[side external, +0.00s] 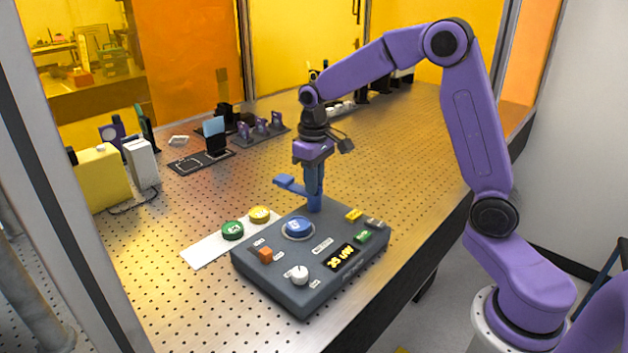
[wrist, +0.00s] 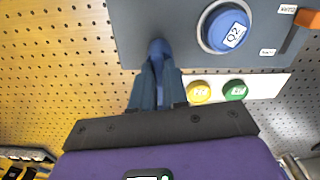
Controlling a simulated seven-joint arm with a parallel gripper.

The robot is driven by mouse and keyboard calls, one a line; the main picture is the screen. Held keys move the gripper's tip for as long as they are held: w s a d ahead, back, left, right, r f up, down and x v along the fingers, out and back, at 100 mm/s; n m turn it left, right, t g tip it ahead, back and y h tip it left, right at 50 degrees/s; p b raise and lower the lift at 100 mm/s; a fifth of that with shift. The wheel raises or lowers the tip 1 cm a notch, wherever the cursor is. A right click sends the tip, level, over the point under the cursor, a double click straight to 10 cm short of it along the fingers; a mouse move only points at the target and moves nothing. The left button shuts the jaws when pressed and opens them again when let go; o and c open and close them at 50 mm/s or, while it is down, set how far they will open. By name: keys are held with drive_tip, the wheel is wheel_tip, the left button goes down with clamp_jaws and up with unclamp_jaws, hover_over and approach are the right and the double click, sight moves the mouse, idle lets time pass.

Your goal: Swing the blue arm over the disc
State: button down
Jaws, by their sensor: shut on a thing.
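The blue arm (side external: 289,184) is on a post at the back edge of a dark grey box (side external: 280,262). Its flat end points left and lies behind the blue disc, not above it. The disc (side external: 298,227) sits in a pale ring on the box top; its label reads Q2 in the wrist view (wrist: 228,28). My gripper (side external: 315,187) points down at the post, shut on the blue arm. In the wrist view, its fingertips (wrist: 159,65) close around a blue part (wrist: 159,48) beside the box edge. The fingers hide most of the arm there.
A white strip (side external: 203,252) left of the box bears a yellow disc (side external: 259,214) and a green disc (side external: 232,230). The box top has an orange switch (side external: 266,254), a white knob (side external: 299,274) and a lit display (side external: 341,258). Perforated table (side external: 170,215) is bare left of the strip.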

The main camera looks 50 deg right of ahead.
drive_tip(key=n, duration=0.5)
drive_tip(key=shift+a, duration=0.1)
drive_tip(key=n, duration=0.4)
drive_tip(key=shift+r+n, duration=0.1)
drive_tip(key=shift+n, duration=0.3)
drive_tip(key=n, duration=0.5)
drive_tip(key=shift+n, duration=0.3)
drive_tip(key=n, duration=0.4)
drive_tip(key=shift+n, duration=0.3)
drive_tip(key=c, duration=1.1)
unclamp_jaws()
drive_tip(key=shift+s, duration=0.1)
drive_tip(key=shift+c, duration=0.2)
wheel_tip(320, 180, up, 17)
drive_tip(key=shift+r, duration=0.2)
